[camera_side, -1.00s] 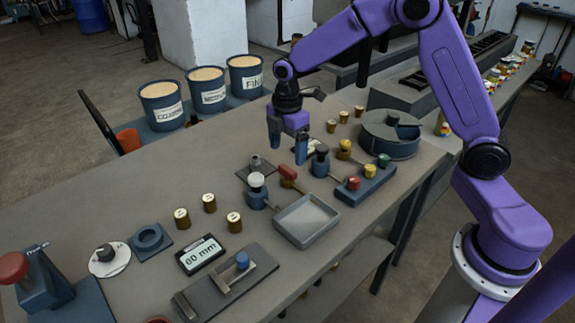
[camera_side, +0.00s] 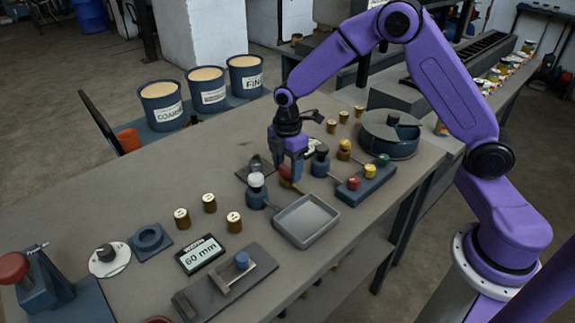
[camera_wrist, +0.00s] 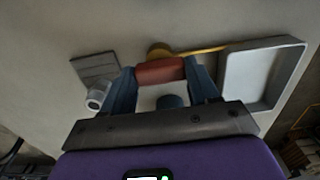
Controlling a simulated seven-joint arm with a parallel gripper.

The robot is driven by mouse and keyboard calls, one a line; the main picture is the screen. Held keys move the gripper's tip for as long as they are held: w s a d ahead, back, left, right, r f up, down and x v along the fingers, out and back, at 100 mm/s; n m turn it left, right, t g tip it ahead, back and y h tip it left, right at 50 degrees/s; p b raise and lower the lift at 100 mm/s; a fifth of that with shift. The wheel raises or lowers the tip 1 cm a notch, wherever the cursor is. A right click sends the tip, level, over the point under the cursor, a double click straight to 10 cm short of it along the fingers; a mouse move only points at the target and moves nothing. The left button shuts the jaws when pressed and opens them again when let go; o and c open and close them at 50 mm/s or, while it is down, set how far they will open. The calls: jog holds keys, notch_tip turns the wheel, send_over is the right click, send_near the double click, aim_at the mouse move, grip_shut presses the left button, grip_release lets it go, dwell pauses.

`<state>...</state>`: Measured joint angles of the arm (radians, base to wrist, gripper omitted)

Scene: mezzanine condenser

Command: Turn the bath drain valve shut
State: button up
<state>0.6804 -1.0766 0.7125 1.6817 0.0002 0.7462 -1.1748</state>
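The drain valve is a red-brown bar handle (camera_wrist: 160,70) beside the shallow grey bath tray (camera_side: 306,221). In the wrist view a yellow pipe (camera_wrist: 210,47) runs from the valve to the tray (camera_wrist: 228,78). My gripper (camera_side: 289,170) is low over the valve, its blue fingers hiding most of the handle in the side view. In the wrist view the gripper (camera_wrist: 161,75) has one finger at each end of the handle, with no clear gap. I cannot tell whether the fingers press on it.
A white-topped knob (camera_side: 257,180) stands close to the left of my gripper. A dark-topped blue post (camera_side: 320,160) is close on its right. A blue block with coloured knobs (camera_side: 365,183) lies further right. Small brass cylinders (camera_side: 209,203) stand on the open bench at left.

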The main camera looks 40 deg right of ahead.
jog(key=shift+m, duration=0.3)
jog(key=m, duration=0.3)
jog(key=shift+m, duration=0.3)
jog(key=m, duration=1.3)
jog(key=shift+m, duration=0.3)
dwell(0.3)
jog(key=o, duration=1.1)
jog(key=shift+c, duration=0.2)
jog(key=shift+r, duration=0.1)
